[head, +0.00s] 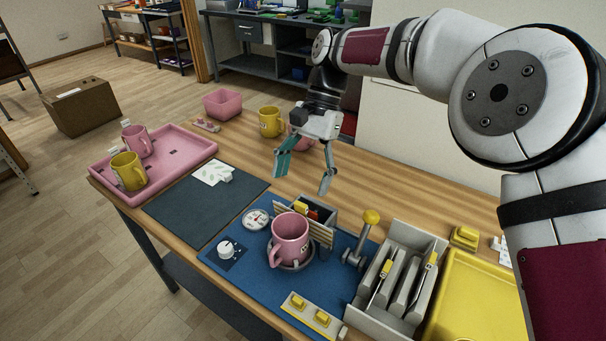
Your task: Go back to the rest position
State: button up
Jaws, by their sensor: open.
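My gripper (305,172) hangs above the far part of the wooden table, with its fingers apart and nothing between them. One finger has a teal pad. It is behind and above the pink mug (290,235), apart from it. That mug stands upright on a round base of the press, on the blue mat (244,277). A gauge (256,219), a dial (227,249) and a lever with a yellow knob (371,217) are around it. My arm comes in from the right of the view.
A pink tray (185,165) at the left holds a yellow mug (128,172) and a pink mug (138,141). Behind my gripper are another yellow mug (270,122), a partly hidden pink item and a pink bin (222,104). A grey rack (412,234) and yellow tray (475,300) stand right.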

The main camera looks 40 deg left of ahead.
jog(key=w+d+r+t, duration=0.1)
jog(key=d+r+t, duration=0.1)
jog(key=d+r, duration=0.5)
jog(key=w+d+r+t, duration=0.1)
jog(key=d+r, duration=0.3)
jog(key=d, duration=0.7)
jog(key=w+d+r+t, duration=0.2)
jog(key=d+r, duration=0.3)
jog(key=d, duration=0.4)
jog(key=s+d+r+t+p, duration=0.1)
jog(key=s+d, duration=0.2)
jog(key=d, duration=0.4)
jog(key=s+d+r+t, duration=0.1)
jog(key=s+d, duration=0.2)
jog(key=d, duration=0.3)
jog(key=s+d+f+m+t, duration=0.1)
jog(key=s+d+f, duration=0.4)
jog(key=s+d, duration=0.6)
jog(key=shift+s+d+t+y+p, duration=0.15)
jog(key=shift+t+y+p, duration=0.25)
jog(key=shift+t, duration=0.4)
